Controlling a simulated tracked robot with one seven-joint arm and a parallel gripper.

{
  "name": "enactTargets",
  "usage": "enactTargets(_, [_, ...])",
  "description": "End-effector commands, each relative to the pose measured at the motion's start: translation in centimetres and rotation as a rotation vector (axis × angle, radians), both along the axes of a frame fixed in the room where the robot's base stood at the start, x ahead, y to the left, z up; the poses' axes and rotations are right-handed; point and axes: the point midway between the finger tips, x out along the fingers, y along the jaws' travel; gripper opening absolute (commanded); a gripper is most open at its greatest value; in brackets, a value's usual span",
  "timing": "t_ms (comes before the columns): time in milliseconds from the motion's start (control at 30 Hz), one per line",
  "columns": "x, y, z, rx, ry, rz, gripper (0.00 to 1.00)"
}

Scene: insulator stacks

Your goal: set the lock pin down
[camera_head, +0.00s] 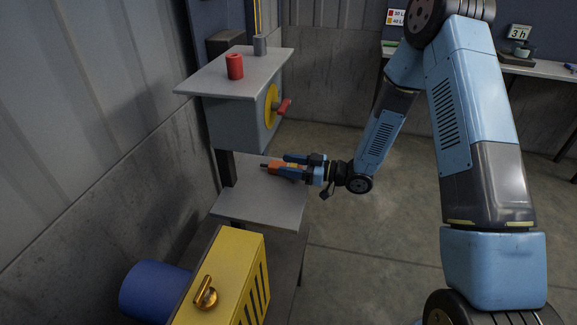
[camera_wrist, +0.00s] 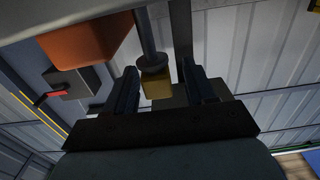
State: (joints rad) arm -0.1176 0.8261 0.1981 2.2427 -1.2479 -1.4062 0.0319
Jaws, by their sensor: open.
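My gripper (camera_head: 285,165) is over the lower grey shelf (camera_head: 258,208) in the head view. In the wrist view my gripper (camera_wrist: 158,74) is open, with one dark jaw on each side of a brass-yellow block (camera_wrist: 158,88). A grey rod with a collar (camera_wrist: 153,62) joins this block; together they look like the lock pin. I cannot tell whether either jaw touches it. An orange block (camera_head: 274,166) shows at the fingertips, and in the wrist view the orange block (camera_wrist: 88,42) is beside the rod. The rod's far end is out of view.
Above the shelf, a grey cabinet (camera_head: 232,118) carries a yellow disc (camera_head: 271,105) with a red handle (camera_head: 284,106). A red cylinder (camera_head: 235,67) stands on its top. A yellow box (camera_head: 228,275) and blue cylinder (camera_head: 150,291) are in front. Floor to the right is clear.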

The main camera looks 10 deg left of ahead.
Motion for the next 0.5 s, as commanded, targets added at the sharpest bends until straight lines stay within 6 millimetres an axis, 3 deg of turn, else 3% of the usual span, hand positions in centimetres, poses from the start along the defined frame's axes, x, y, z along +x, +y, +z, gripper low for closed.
enactTargets(500, [-0.6, -8.9, 0.0, -0.001, 0.0, -0.004, 0.55])
